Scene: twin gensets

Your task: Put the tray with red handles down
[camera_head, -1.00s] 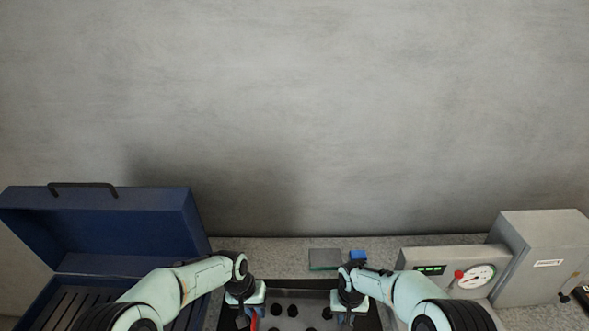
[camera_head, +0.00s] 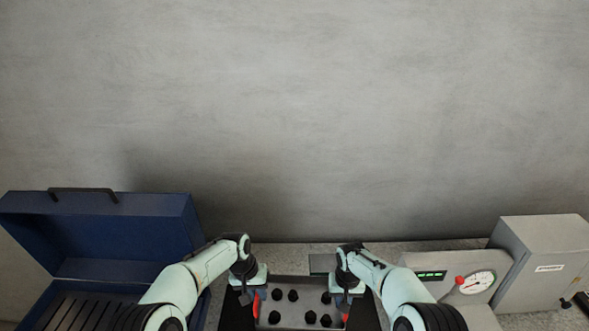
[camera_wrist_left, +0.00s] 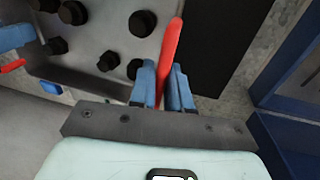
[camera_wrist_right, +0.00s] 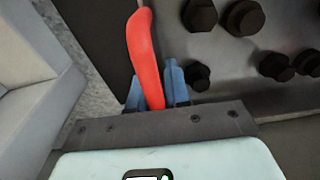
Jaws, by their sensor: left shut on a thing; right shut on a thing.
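The grey metal tray (camera_head: 292,314) holds several black bolt-like pieces and has a red handle at each side. My left gripper (camera_head: 256,293) is shut on the left red handle (camera_wrist_left: 172,42), with its blue fingers on either side of it in the left wrist view. My right gripper (camera_head: 345,295) is shut on the right red handle (camera_wrist_right: 143,45), which stands between its fingers in the right wrist view. Whether the tray's underside touches anything is hidden.
A dark flat area (camera_head: 365,316) borders the tray on both sides. An open blue case (camera_head: 120,225) stands at left. A grey gauge box (camera_head: 450,270) with a red knob and a grey cabinet (camera_head: 540,260) stand at right.

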